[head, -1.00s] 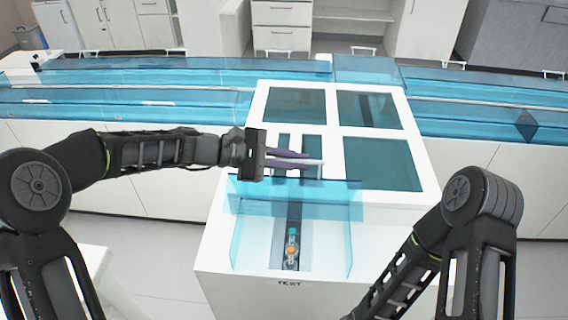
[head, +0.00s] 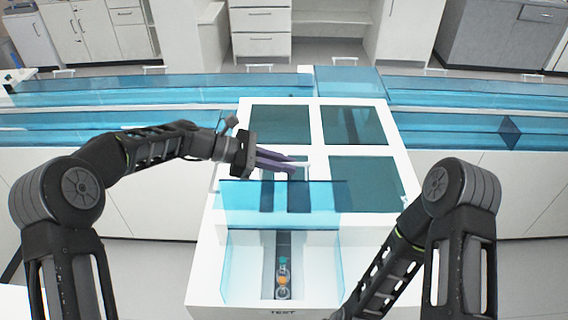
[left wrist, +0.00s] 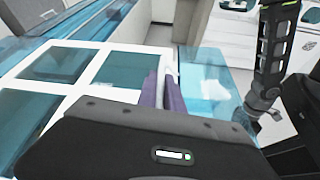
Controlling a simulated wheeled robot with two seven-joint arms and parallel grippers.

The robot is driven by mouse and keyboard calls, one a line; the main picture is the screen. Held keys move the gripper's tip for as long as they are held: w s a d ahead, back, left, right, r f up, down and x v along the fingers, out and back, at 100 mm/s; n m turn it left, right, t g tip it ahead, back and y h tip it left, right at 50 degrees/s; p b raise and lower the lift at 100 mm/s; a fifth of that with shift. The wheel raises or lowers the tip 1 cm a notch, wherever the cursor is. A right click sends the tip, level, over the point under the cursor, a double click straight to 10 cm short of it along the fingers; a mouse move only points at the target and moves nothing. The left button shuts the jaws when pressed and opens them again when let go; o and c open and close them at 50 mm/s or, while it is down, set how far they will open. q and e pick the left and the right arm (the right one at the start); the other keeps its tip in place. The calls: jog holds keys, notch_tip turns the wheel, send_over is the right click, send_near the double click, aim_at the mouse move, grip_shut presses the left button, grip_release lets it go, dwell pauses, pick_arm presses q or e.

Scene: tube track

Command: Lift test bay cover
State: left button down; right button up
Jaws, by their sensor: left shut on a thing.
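The test bay cover (head: 280,197) is a clear blue panel above the front of the white box. Below it is the open front of the test bay, with clear blue side walls (head: 338,265) and a label reading TEST. My left gripper (head: 288,164) reaches in from the left at the cover's far upper edge, its purple fingers shut on it. The exact contact is hard to see. In the left wrist view the cover (left wrist: 215,85) lies beyond the fingers (left wrist: 165,92). My right gripper is out of the head view; only its arm shows.
A small tube with orange and green parts (head: 283,280) stands on the dark strip inside the bay. The white box (head: 318,125) has dark glass windows behind the cover. Blue covered tracks (head: 130,125) run along both sides. My right arm is close to the box's right front.

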pick_arm(q)
jog(key=shift+s+f, duration=0.1)
jog(key=shift+f, duration=0.2)
jog(key=c, duration=1.5)
grip_release()
jog(key=shift+r, duration=0.2)
jog(key=shift+a+r, duration=0.1)
jog(key=shift+a, duration=0.35)
jog(key=b+v, duration=0.2)
jog(key=v, duration=0.4)
jog(key=shift+a, duration=0.1)
jog(key=shift+a+r, duration=0.25)
jog(key=shift+a, duration=0.05)
